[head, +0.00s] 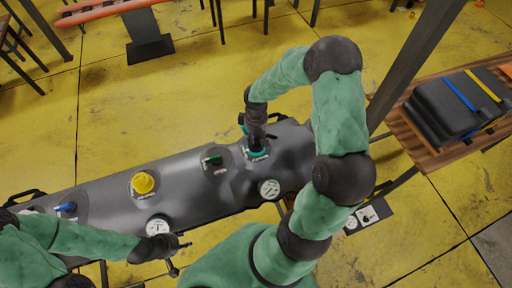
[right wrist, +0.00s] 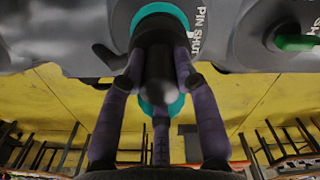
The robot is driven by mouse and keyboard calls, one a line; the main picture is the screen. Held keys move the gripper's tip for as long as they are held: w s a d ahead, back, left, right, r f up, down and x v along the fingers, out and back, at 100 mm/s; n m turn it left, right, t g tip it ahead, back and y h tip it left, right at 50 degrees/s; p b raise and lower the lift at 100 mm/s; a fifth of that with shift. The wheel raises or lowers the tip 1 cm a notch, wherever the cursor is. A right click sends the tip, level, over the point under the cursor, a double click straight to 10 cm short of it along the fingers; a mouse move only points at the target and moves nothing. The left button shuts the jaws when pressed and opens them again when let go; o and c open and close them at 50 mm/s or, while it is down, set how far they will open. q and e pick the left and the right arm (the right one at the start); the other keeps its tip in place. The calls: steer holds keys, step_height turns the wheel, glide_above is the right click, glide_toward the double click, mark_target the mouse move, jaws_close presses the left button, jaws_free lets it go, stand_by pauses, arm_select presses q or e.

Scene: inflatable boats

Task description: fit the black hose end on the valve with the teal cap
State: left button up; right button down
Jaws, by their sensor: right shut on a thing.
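The grey inflatable tube (head: 110,190) lies across the head view with several valves on top. The teal valve (head: 258,154) is near its right end, and its teal ring (right wrist: 160,14) shows at the top of the right wrist view. My right gripper (head: 257,134) is above this valve, shut on the black hose end (right wrist: 160,66), which lines up with the teal ring. I cannot tell whether they touch or are joined. Another teal part (right wrist: 162,106) shows behind the fingers. My left gripper (head: 180,254) is open and empty beside the tube's front edge.
A yellow valve (head: 143,183), a blue valve (head: 66,207) and a green valve (head: 212,159) sit along the tube. White gauges (head: 269,189) are at its front side. A wooden bench (head: 425,140) with a black case (head: 460,102) stands at the right. Yellow floor lies around.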

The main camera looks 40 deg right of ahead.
steer(key=shift+f+b, duration=0.6)
steer(key=shift+f, duration=0.05)
stand_by(0.6)
steer(key=shift+f+m+b, duration=0.15)
steer(key=shift+m+b, duration=0.45)
steer(key=shift+b, duration=0.1)
steer(key=shift+m+b, duration=0.9)
steer(key=shift+m, duration=0.6)
steer(key=m+b, duration=0.2)
steer(key=shift+m+b, duration=0.3)
steer(key=shift+b, duration=0.05)
steer(key=shift+m+b, duration=0.3)
steer(key=shift+m, duration=0.4)
